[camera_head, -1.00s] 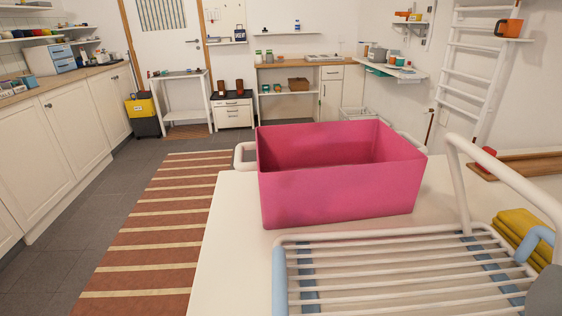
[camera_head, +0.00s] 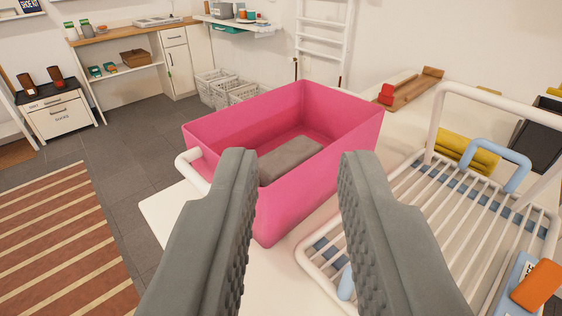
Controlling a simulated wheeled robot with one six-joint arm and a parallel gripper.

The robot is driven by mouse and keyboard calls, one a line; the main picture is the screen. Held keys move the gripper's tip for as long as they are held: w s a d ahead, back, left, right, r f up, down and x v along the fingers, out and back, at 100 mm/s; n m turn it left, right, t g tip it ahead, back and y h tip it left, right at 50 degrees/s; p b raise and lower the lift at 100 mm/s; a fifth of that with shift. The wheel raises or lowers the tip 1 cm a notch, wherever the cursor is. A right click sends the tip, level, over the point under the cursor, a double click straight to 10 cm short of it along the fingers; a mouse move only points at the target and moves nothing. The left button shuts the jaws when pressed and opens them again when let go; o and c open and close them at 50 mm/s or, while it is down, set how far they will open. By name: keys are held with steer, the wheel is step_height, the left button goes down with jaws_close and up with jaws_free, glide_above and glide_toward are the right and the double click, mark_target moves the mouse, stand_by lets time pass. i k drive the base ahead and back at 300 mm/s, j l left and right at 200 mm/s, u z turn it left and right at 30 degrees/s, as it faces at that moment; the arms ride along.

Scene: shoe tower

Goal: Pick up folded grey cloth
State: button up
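A folded grey cloth (camera_head: 291,158) lies on the floor of a pink open-topped bin (camera_head: 318,184). The bin stands on a white table (camera_head: 166,222), and its front wall hides part of the cloth. My gripper (camera_head: 298,165) is open and empty, with its two grey ridged fingers spread wide in the foreground. In the picture the bin and cloth show between and beyond the fingers. The fingers appear to be short of the bin and not touching the cloth.
A white wire rack (camera_head: 420,205) with light blue parts stands right of the bin. A folded yellow cloth (camera_head: 468,153) and an orange-and-blue object (camera_head: 536,284) are there too. A white handle (camera_head: 192,170) is at the bin's left. White baskets (camera_head: 225,89) stand behind on the floor.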

mark_target(273, 165)
steer(key=k+j+z, duration=0.1)
steer(key=j, duration=0.3)
steer(key=k+j, duration=0.15)
steer(key=j, duration=0.2)
steer(key=k+j+z, duration=0.15)
steer(key=j, duration=0.25)
steer(key=i+j+z, duration=0.1)
steer(key=j, duration=0.2)
steer(key=i+j+z, duration=0.1)
steer(key=j, duration=0.2)
steer(key=i+j, duration=0.1)
steer(key=j, duration=0.2)
steer(key=i+j+z, duration=0.15)
steer(key=i, duration=0.3)
steer(key=i+j+z, duration=0.15)
steer(key=i, duration=0.25)
